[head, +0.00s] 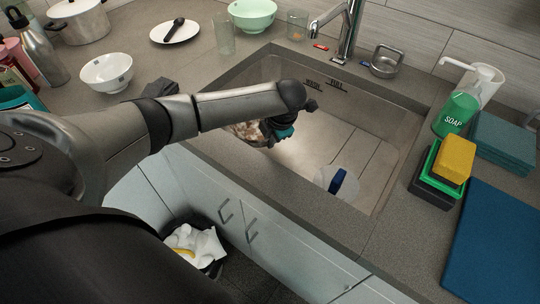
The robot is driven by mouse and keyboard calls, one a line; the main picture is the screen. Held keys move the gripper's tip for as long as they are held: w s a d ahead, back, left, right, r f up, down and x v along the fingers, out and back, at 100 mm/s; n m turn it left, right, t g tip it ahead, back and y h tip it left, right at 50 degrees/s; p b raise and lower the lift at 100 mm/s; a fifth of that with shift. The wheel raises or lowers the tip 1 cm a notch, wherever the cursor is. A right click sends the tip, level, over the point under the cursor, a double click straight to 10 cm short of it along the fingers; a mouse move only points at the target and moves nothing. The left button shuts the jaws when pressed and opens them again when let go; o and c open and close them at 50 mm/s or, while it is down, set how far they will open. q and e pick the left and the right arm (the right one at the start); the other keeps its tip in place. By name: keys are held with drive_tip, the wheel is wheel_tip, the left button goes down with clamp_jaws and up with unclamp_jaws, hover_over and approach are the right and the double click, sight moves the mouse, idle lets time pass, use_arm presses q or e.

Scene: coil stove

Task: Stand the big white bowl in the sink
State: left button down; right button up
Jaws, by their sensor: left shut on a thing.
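My left gripper (279,129) is over the left part of the sink (385,108), partly hidden by my own wrist. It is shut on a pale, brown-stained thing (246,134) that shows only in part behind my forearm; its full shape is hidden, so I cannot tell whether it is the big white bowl. A white bowl (107,74) with a small dark mark stands upright on the counter at the left, apart from the gripper. A white thing with a blue band (340,184) lies low in the sink near its front edge. My right gripper is not in view.
The tap (349,30) rises behind the sink. A soap bottle (456,115), stacked sponges (450,160) and a blue mat (500,240) line the right side. A plate (182,33), glasses and a green bowl (252,15) stand behind. The sink's right part is clear.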

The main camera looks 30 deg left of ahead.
use_arm(q)
wheel_tip(320, 180, down, 6)
drive_tip(key=shift+b, duration=0.85)
drive_tip(key=shift+r, duration=0.1)
drive_tip(key=c, duration=1.4)
unclamp_jaws()
drive_tip(key=shift+f, duration=0.25)
drive_tip(key=shift+c, duration=0.2)
drive_tip(key=o, duration=0.5)
drive_tip(key=shift+c, duration=0.2)
